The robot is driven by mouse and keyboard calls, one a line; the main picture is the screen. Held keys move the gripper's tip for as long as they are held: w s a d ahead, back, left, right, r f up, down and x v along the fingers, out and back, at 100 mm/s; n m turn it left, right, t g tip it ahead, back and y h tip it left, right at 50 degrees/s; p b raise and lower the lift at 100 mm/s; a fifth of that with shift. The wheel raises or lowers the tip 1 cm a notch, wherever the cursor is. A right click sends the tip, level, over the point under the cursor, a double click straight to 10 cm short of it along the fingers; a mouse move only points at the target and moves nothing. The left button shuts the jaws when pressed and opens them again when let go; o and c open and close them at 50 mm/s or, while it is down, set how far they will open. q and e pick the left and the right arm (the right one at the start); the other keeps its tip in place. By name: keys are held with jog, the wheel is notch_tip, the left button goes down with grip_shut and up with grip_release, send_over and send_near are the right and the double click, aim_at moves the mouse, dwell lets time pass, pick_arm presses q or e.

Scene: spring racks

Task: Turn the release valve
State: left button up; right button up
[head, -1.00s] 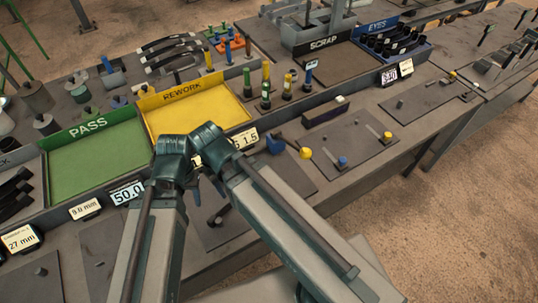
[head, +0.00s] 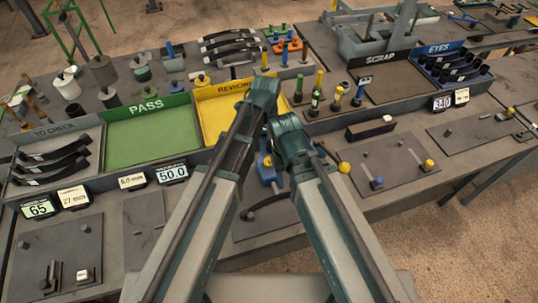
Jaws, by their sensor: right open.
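I cannot tell for sure which fitting is the release valve. A dark curved handle (head: 266,203) lies over a grey panel at the front edge of the bench, partly hidden by my arms. My right gripper (head: 270,182) seems to be the blue part between my two arms, pointing down just above this handle, open and apparently empty.
Behind stand the green PASS tray (head: 194,145), the yellow REWORK tray (head: 202,100) and the TO CHECK tray (head: 96,150) with black curved parts. The SCRAP bin (head: 350,45) and blue EYES tray (head: 456,90) are at right. Several number displays line the front.

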aim_at(269, 160)
pick_arm(q)
jog(key=m, duration=0.1)
jog(key=w+m, duration=0.1)
jog(key=w+d+m, duration=0.1)
jog(key=shift+w+r, duration=0.25)
jog(key=shift+r, duration=0.1)
notch_tip(269, 160, down, 14)
jog(key=b, duration=1.3)
jog(key=shift+r, duration=0.1)
grip_shut()
